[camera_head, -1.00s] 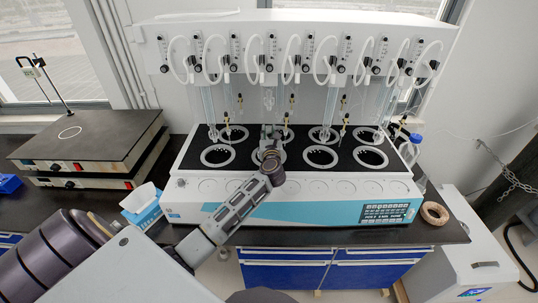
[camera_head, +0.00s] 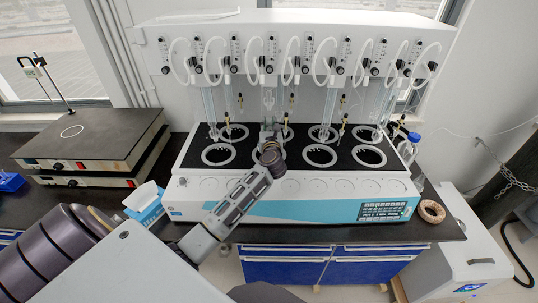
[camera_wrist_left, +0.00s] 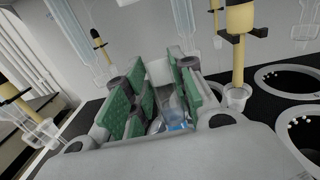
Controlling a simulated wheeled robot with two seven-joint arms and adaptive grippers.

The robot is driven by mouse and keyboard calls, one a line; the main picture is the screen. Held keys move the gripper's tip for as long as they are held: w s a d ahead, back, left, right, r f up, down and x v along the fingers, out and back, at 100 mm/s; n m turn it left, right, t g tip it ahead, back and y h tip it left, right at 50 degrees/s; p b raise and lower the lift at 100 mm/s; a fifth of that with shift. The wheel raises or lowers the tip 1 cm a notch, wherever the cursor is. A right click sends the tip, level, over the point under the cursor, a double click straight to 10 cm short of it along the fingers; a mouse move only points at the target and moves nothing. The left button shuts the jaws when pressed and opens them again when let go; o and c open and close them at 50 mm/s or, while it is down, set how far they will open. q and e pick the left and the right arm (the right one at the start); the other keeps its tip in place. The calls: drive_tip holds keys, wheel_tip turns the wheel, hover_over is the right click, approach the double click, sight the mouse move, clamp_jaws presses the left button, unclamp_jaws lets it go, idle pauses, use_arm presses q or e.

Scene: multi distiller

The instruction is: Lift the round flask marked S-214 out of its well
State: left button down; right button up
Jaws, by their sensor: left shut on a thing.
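My left gripper (camera_head: 270,133) is over the front row of wells on the white distiller (camera_head: 290,208), at the second well from the left. In the left wrist view its green-padded fingers (camera_wrist_left: 163,95) are closed around clear glass with a bluish tint, the round flask (camera_wrist_left: 175,118). Only a small part of the flask shows between the fingers. In the head view the gripper and wrist hide it. The marking S-214 is not readable, and I cannot tell how far the flask's bottom is from its well. My right gripper is not in view.
Glass tubes with yellow-tipped fittings (camera_wrist_left: 238,45) hang close around the gripper. Open wells (camera_head: 320,155) lie to its right. A blue-capped bottle (camera_head: 409,149) stands at the distiller's right end. A hotplate (camera_head: 88,140) and tissue box (camera_head: 143,203) are at left.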

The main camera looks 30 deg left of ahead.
use_arm(q)
drive_tip(key=shift+r, duration=0.6)
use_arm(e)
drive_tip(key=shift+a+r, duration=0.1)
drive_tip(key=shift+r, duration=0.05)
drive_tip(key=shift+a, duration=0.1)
